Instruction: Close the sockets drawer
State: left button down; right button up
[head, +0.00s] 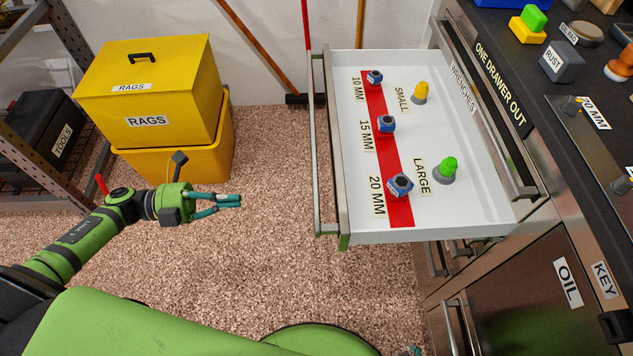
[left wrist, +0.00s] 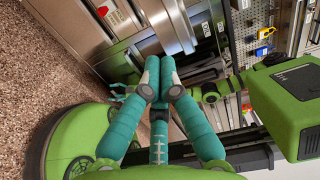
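The sockets drawer (head: 480,210) is pulled far out of the steel chest in the head view. Its bar handle (head: 318,150) runs along its left-hand front. Inside, blue sockets stand on a red strip (head: 379,105) marked 10, 15 and 20 MM. A yellow piece (head: 421,91) stands by SMALL and a green piece (head: 447,166) by LARGE. My left gripper (head: 239,201) is left of the handle, apart from it, with nothing held. In the left wrist view its teal fingertips (left wrist: 159,68) meet. My right gripper (head: 415,350) barely shows at the bottom edge.
Yellow RAGS bins (head: 150,100) stand at the back left, beside a rack with a black TOOLS case (head: 55,125). A broom (head: 300,98) leans behind the drawer. The worktop (head: 560,85) at right holds small items. The floor between gripper and drawer is clear.

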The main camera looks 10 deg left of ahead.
pick_arm(q)
jog(key=s+p+x, duration=0.1)
jog(key=p+x, duration=0.2)
jog(key=x, duration=1.1)
jog(key=shift+r+m+g, duration=0.2)
jog(key=shift+m+g, duration=0.1)
pick_arm(e)
jog(key=s+r+g, duration=0.1)
jog(key=s, duration=0.6)
jog(key=shift+d+g, duration=0.3)
jog(key=shift+g, duration=0.1)
pick_arm(q)
jog(key=shift+s+d, duration=0.1)
pick_arm(e)
jog(key=shift+s, duration=0.2)
pick_arm(q)
jog(key=shift+d, duration=0.1)
